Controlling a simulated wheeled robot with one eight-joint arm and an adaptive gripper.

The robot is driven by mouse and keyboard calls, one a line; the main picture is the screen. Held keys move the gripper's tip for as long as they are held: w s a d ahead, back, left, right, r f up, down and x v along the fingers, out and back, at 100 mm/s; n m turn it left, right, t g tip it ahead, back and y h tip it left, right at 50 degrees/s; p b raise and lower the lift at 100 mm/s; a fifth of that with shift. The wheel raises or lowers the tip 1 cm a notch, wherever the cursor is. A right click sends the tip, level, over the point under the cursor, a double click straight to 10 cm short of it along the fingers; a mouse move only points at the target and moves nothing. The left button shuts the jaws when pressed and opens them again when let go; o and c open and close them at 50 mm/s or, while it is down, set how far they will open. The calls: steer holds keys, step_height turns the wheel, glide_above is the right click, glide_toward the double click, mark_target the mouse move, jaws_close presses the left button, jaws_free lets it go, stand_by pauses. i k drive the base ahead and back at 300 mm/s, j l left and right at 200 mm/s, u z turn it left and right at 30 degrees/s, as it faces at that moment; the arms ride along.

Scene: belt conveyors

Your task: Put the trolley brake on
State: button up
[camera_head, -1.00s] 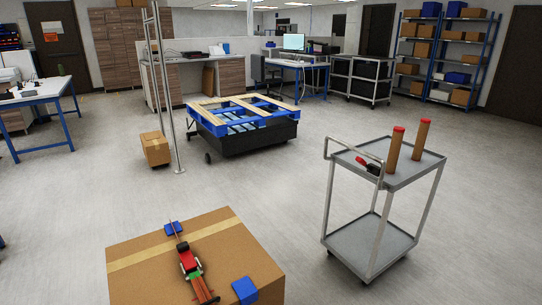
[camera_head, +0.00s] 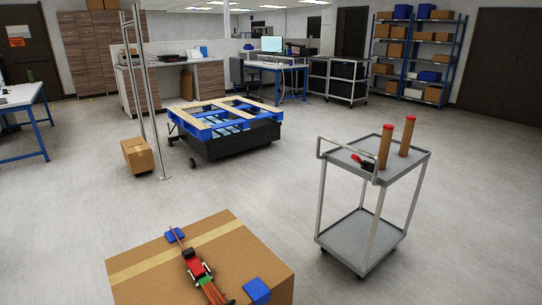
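The grey trolley (camera_head: 345,157) stands at right on the floor, with a top shelf, a lower shelf (camera_head: 362,238) and a push handle (camera_head: 321,147) on its left side. A small black piece with a red lever (camera_head: 363,164) sits on the top shelf near the handle end; I cannot tell whether it is the brake or how it is set. Two brown tubes with red caps (camera_head: 386,146) (camera_head: 407,137) stand upright on the top shelf. The wheels are small and mostly hidden under the lower shelf.
A blue pallet on a black base (camera_head: 228,140), a metal post frame (camera_head: 148,100) and a small box (camera_head: 137,155) stand beyond. Floor around the trolley is clear.

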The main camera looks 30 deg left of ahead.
mark_target(355, 158)
steer(key=i+l+u, duration=0.15)
steer(key=i+u, duration=0.15)
steer(key=u, duration=0.15)
steer(key=i+l+u, duration=0.25)
steer(key=u, duration=0.15)
steer(key=i+l+u, duration=0.2)
steer(key=l+u, duration=0.25)
steer(key=i+l+u, duration=0.15)
steer(key=l+u, duration=0.25)
steer(key=j, duration=0.1)
